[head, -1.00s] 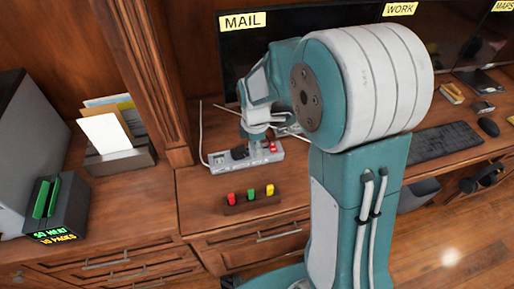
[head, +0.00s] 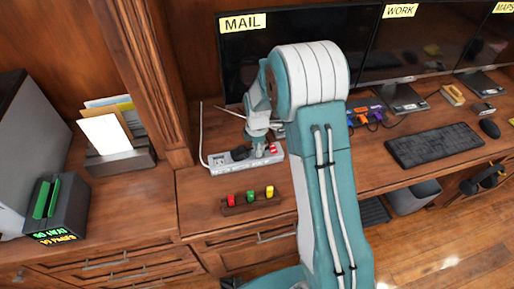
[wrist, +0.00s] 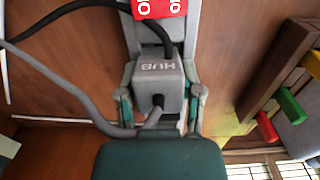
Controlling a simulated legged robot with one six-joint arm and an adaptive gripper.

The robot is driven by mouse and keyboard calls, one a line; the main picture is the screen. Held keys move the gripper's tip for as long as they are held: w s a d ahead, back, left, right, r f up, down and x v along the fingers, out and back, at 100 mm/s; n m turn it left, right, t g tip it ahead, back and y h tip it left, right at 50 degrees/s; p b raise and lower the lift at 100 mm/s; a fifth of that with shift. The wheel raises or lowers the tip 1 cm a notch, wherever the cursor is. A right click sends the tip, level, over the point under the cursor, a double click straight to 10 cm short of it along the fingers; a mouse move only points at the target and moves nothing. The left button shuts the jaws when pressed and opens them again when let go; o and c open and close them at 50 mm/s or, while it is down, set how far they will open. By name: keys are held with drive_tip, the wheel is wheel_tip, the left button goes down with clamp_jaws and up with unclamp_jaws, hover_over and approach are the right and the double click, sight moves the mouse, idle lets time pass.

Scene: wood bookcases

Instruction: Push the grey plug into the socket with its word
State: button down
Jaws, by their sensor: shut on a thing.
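The grey plug (wrist: 160,85) bears the word HUB and has a grey cable. It sits between the fingers of my gripper (wrist: 158,105), which is shut on it. The plug is over the grey power strip (wrist: 152,35); whether it is seated in a socket cannot be told. In the head view the power strip (head: 222,167) lies on the desk, with my gripper (head: 259,152) at its right part. A black plug (head: 240,153) is on the strip left of my gripper. A red switch (wrist: 158,8) shows ahead of the plug. Socket words are hidden or unreadable.
A wooden rack (head: 250,205) with red, green and yellow pieces stands in front of the strip. A black cable (wrist: 70,15) crosses by the plug. Monitors (head: 300,50) stand behind. A letter holder (head: 120,160) is at left, a keyboard (head: 433,145) at right.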

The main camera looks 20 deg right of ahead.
drive_tip(key=shift+s+d+f, duration=0.1)
drive_tip(key=shift+d+f, duration=0.05)
drive_tip(key=shift+f, duration=0.1)
drive_tip(key=shift+f, duration=0.3)
drive_tip(key=shift+s+f, duration=0.15)
drive_tip(key=shift+c, duration=2.1)
unclamp_jaws()
drive_tip(key=shift+o, duration=0.8)
drive_tip(key=shift+f, duration=0.15)
drive_tip(key=shift+w, duration=0.2)
